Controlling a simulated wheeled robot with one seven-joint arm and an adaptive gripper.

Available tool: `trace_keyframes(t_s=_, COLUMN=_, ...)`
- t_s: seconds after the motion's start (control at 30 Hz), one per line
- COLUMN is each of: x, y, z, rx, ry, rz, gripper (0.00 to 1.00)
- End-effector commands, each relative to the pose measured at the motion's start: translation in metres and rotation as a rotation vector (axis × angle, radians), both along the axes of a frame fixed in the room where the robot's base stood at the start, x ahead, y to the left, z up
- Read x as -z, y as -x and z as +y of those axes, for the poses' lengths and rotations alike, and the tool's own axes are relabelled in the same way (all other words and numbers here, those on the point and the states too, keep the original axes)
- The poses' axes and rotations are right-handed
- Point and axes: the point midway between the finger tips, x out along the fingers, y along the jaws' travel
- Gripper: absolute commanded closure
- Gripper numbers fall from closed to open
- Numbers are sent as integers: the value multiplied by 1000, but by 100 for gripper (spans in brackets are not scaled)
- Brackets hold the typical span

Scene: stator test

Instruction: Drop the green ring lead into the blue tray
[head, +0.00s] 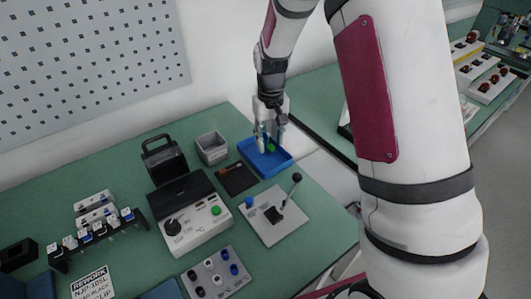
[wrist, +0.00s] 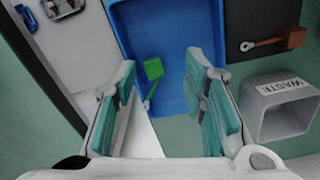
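The blue tray (head: 279,163) stands on the green bench below my gripper (head: 268,135) in the head view. It also fills the upper middle of the wrist view (wrist: 180,30). The green ring lead, a green block with a thin stem and ring (wrist: 152,70), shows within the tray's outline, its ring end towards the tray's near edge. In the head view a bit of green (head: 271,146) shows beside the fingers. My gripper's teal-padded fingers (wrist: 158,105) are wide apart, and neither touches the lead. I cannot tell whether the lead rests on the tray floor or is above it.
A grey bin marked WASTE (wrist: 285,108) and a dark mat with a brown ring lead (wrist: 272,42) sit right of the tray in the wrist view. In the head view a lever fixture (head: 262,222) and a tester box (head: 190,222) stand nearer on the bench.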

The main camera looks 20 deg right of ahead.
Motion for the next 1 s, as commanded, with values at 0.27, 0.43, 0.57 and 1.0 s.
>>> trace_keyframes(t_s=0.27, x=-45, y=-2, z=0, rx=1, ry=0, rz=-7, gripper=61)
trace_keyframes(t_s=0.43, x=-79, y=-1, z=0, rx=0, ry=0, rz=-6, gripper=61)
trace_keyframes(t_s=0.57, x=-99, y=-1, z=0, rx=-1, ry=0, rz=-3, gripper=61)
trace_keyframes(t_s=1.0, x=-117, y=0, z=0, rx=0, ry=0, rz=0, gripper=61)
